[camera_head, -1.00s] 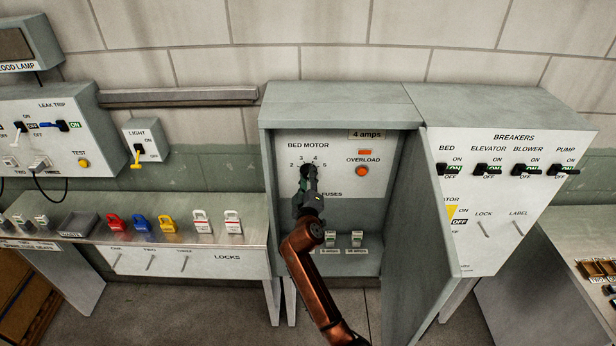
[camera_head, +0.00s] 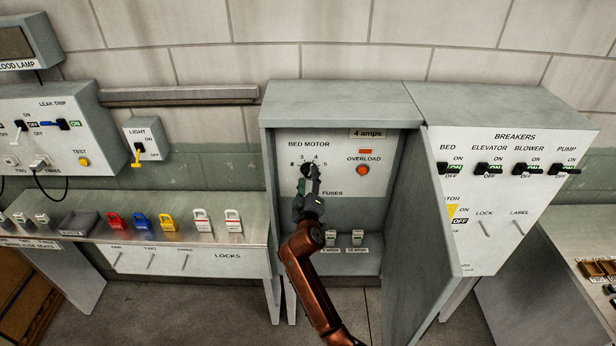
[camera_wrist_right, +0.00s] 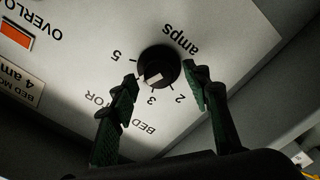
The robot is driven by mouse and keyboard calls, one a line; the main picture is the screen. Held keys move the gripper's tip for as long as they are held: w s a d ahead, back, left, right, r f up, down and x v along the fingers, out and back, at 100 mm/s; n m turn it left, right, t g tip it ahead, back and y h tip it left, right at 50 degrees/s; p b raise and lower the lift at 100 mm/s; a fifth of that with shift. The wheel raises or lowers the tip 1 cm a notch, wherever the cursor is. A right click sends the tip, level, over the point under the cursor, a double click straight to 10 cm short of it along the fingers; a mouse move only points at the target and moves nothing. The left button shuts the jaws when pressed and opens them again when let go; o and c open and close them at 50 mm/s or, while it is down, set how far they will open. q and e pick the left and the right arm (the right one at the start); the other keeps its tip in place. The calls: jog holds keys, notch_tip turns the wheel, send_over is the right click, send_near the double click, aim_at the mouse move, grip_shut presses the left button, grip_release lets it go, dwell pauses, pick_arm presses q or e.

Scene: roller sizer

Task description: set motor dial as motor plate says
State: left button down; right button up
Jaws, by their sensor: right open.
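The motor dial (camera_head: 308,168) is a round black knob on the white BED MOTOR panel (camera_head: 340,192). In the right wrist view the dial (camera_wrist_right: 160,65) appears upside down, with a white bar on it slanting toward the 3 and 4 side; the exact setting is unclear. The 2, 3 and 5 show there; the 4 is hidden behind a finger. The motor plate (camera_head: 367,134) reads 4 amps; it also shows in part in the wrist view (camera_wrist_right: 20,86). My right gripper (camera_head: 312,184) is open, its green fingertips (camera_wrist_right: 163,80) apart on either side of the dial. My left gripper is not in view.
An orange overload light (camera_head: 365,151) and button (camera_head: 363,170) sit right of the dial. The open cabinet door (camera_head: 420,220) stands close on the right. Fuses (camera_head: 357,238) lie on the cabinet floor. A bench with coloured locks (camera_head: 141,222) stands left.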

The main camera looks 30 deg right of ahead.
jog(key=v, duration=1)
jog(key=shift+a, duration=0.1)
